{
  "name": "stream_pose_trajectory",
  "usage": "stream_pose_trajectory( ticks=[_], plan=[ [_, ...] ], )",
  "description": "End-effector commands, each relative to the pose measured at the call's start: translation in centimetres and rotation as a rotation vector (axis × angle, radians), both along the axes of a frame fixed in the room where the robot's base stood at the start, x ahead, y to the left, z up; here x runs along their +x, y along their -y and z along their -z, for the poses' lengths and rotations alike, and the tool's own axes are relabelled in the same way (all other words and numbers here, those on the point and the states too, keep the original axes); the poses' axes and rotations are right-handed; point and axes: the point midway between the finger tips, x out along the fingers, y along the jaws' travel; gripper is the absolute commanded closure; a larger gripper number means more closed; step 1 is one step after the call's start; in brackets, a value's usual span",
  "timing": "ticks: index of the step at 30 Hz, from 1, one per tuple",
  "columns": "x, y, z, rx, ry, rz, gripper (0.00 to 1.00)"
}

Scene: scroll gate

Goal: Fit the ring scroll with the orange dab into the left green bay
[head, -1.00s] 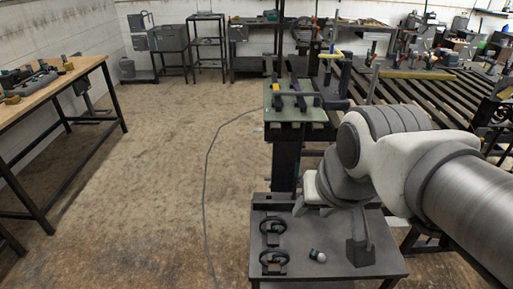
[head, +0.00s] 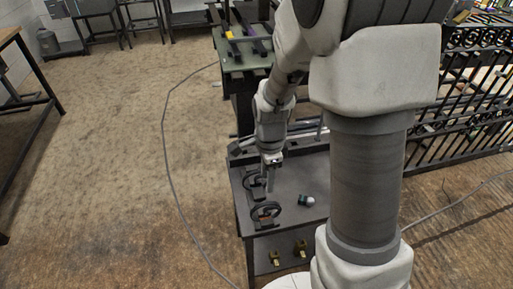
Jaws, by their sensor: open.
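Two dark ring scrolls are on the grey bench top. The near ring scroll (head: 266,211) stands clear of my arm. The far ring scroll (head: 256,182) is partly hidden behind my gripper. My gripper (head: 269,187) points down over the bench at the far ring scroll's right side, with its jaws open. I cannot tell whether it touches that scroll. An orange dab is too small to make out for certain on either scroll. No green bay can be made out with certainty.
A small white and dark green bottle-like object (head: 307,201) lies on the grey bench (head: 287,212) right of the scrolls. A green-topped stand (head: 235,63) with dark bars is behind. A black scrollwork gate (head: 462,95) is at right. A cable crosses the open floor at left.

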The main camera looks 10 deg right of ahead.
Motion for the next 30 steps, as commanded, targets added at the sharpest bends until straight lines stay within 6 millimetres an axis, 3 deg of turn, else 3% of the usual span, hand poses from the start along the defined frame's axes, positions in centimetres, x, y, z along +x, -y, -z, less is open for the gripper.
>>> stream_pose_trajectory(
  ticks=[11, 30],
  plan=[
    [0.0, 0.0, 2.5, -0.001, -0.006, 0.019, 0.55],
    [0.0, 0.0, 10.1, -0.001, -0.007, 0.018, 0.55]
  ],
)
